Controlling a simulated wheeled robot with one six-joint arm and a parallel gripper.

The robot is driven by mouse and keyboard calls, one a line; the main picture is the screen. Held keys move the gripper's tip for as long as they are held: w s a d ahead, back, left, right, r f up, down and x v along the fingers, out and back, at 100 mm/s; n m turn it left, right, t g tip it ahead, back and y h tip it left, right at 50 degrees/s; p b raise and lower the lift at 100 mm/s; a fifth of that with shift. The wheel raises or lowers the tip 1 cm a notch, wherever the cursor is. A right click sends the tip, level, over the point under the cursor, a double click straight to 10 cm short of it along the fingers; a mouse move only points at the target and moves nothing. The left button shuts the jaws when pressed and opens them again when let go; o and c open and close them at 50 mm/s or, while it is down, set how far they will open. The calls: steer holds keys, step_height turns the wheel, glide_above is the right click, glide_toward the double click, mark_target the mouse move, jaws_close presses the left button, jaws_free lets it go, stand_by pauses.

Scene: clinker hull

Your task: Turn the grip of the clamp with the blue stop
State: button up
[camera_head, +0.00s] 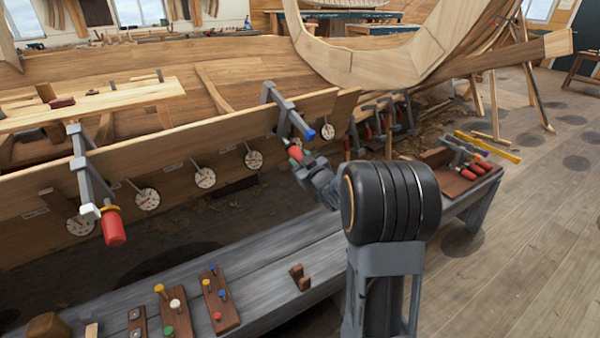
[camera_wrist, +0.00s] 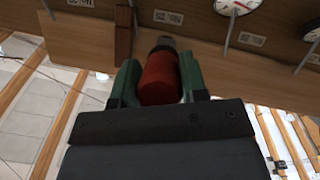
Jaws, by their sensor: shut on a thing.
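The clamp with the blue stop (camera_head: 284,110) sits on the top edge of the hull plank, its grey bar sloping down to the blue stop (camera_head: 310,135). Its red grip (camera_head: 295,152) hangs below, partly hidden by my gripper (camera_head: 302,158). In the wrist view the red grip (camera_wrist: 160,80) lies between the two green fingers of my gripper (camera_wrist: 158,66), which is shut on it.
Round dials (camera_head: 205,178) line the plank (camera_head: 180,150). Below is a grey bench (camera_head: 270,265) with peg boards (camera_head: 218,300) and a small brown block (camera_head: 299,277). More clamps lie in a tray (camera_head: 440,160) at right.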

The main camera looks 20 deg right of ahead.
steer(key=n+b, duration=0.1)
steer(key=b, duration=0.2)
steer(key=n+h+b, duration=0.1)
steer(key=b, duration=0.3)
steer(key=shift+f+t+h, duration=0.3)
steer(key=shift+f+t, duration=0.05)
steer(key=shift+t, duration=0.05)
steer(key=n+b, duration=0.1)
steer(key=b, duration=0.2)
steer(key=shift+r+h, duration=0.2)
steer(key=shift+h, duration=0.1)
steer(key=shift+r, duration=0.1)
steer(key=shift+r+b, duration=0.2)
steer(key=shift+b, duration=0.2)
steer(key=o, duration=0.9)
steer(key=shift+f, duration=0.1)
steer(key=shift+s+a+f+p, duration=0.1)
steer(key=shift+s+f+p, duration=0.2)
steer(key=shift+s, duration=2)
steer(key=shift+s+a+f+p, duration=0.15)
steer(key=shift+s+f+p, duration=0.15)
steer(key=shift+s, duration=1.95)
steer(key=shift+s+a+f+p, duration=0.15)
steer(key=shift+s+p, duration=0.25)
steer(key=shift+s, duration=1.9)
